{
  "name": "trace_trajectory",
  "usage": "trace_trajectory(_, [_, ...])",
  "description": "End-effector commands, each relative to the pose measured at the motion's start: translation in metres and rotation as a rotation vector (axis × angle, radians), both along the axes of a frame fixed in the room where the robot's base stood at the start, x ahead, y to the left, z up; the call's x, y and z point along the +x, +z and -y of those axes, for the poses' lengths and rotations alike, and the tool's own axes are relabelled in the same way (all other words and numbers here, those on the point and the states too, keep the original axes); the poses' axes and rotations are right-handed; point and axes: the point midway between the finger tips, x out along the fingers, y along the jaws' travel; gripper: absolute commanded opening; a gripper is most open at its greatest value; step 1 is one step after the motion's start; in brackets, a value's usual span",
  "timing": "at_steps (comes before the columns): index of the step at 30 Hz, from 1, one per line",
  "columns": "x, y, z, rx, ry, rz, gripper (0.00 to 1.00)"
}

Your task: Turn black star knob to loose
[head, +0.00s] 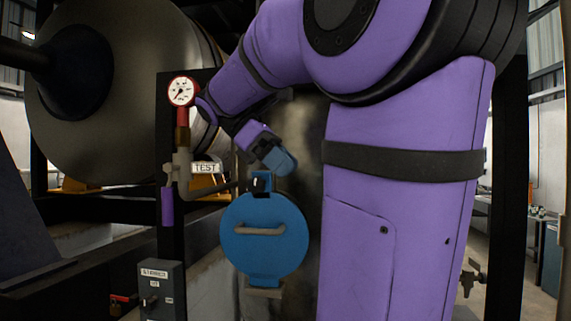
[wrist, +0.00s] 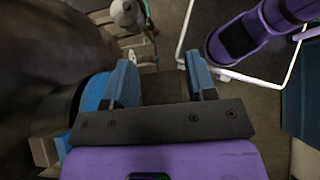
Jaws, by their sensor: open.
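A small black part (head: 259,183), which looks like the star knob, sits in the blue bracket at the top of a round blue cover (head: 270,215) in the head view. Its star shape is too small to make out. My gripper (head: 282,162) is just above and right of it, apart from it as far as I can tell. In the wrist view my gripper (wrist: 163,78) has its two blue fingers wide apart with nothing between them. The blue cover (wrist: 93,92) shows behind the left finger. I cannot make out the knob in that view.
A pressure gauge (head: 181,92) on a pipe and a TEST tag (head: 205,168) are left of the cover. A grey switch box (head: 160,290) is at lower left. A large metal drum (head: 120,90) stands behind. A white floor line (wrist: 187,30) shows below my gripper.

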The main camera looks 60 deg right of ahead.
Motion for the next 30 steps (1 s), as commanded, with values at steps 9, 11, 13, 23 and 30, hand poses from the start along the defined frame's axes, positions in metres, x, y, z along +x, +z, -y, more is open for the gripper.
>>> trace_trajectory(9, [-0.007, 0.001, -0.004, 0.000, 0.000, 0.000, 0.51])
trace_trajectory(11, [-0.007, 0.001, -0.004, 0.000, 0.000, 0.000, 0.51])
trace_trajectory(13, [-0.007, 0.001, -0.004, 0.000, 0.000, 0.000, 0.51])
trace_trajectory(23, [0.053, 0.018, 0.026, 0.152, 0.014, 0.347, 0.51])
trace_trajectory(30, [0.117, 0.050, 0.054, 0.260, 0.027, 0.703, 0.51])
